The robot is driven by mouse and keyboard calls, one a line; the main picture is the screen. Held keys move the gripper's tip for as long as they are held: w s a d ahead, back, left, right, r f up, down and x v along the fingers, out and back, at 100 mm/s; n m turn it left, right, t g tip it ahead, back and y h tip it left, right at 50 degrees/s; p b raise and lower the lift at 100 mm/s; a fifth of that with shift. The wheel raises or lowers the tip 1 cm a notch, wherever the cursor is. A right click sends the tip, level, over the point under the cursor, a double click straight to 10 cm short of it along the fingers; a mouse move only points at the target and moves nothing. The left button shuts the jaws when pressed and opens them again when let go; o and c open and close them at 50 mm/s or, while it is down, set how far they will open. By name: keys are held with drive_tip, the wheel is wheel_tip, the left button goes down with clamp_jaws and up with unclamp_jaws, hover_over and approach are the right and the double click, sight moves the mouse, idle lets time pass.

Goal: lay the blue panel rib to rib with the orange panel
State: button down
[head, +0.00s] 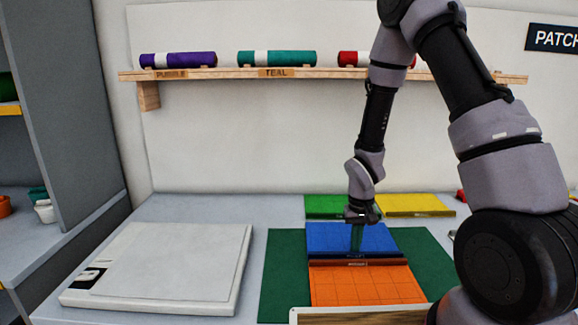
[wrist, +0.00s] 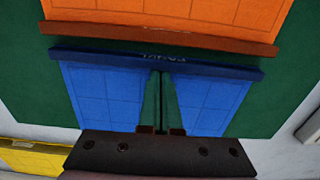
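The blue panel (head: 327,236) lies flat on a dark green mat (head: 283,270). Its raised dark blue rib (wrist: 100,58) runs along the edge facing the orange panel (head: 365,287). The orange panel has a brown-orange rib (wrist: 160,38) along its facing edge. The ribs run about parallel; in the wrist view a narrow strip of green mat shows between them, so they are apart. My gripper (head: 356,250) points down over the middle of the blue panel. Its thin green fingers are together, holding nothing visible, tips close to the blue rib. Whether they touch it is unclear.
A green panel (head: 322,205) and a yellow panel (head: 415,204) lie behind the blue one. A pale flat board (head: 165,265) is on the table at left. A wall shelf (head: 220,74) holds rolls. A wood-topped edge (head: 360,316) is at the front.

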drive_tip(key=shift+s, duration=0.75)
wheel_tip(320, 180, up, 7)
drive_tip(key=w, duration=0.1)
drive_tip(key=shift+w, duration=0.1)
idle(0.3)
drive_tip(key=s+d+r+m+t+y, duration=0.1)
drive_tip(key=s+d+r+m+t, duration=0.15)
drive_tip(key=r, duration=1.15)
drive_tip(key=s+d+r+m+t, duration=0.1)
drive_tip(key=s+d+r+t, duration=0.25)
drive_tip(key=r, duration=0.95)
drive_tip(key=s+r+t+y, duration=0.1)
drive_tip(key=s+r, duration=0.5)
drive_tip(key=s, duration=0.1)
drive_tip(key=shift+s+r+m, duration=0.3)
drive_tip(key=shift+s+m, duration=0.05)
drive_tip(key=shift+s, duration=0.05)
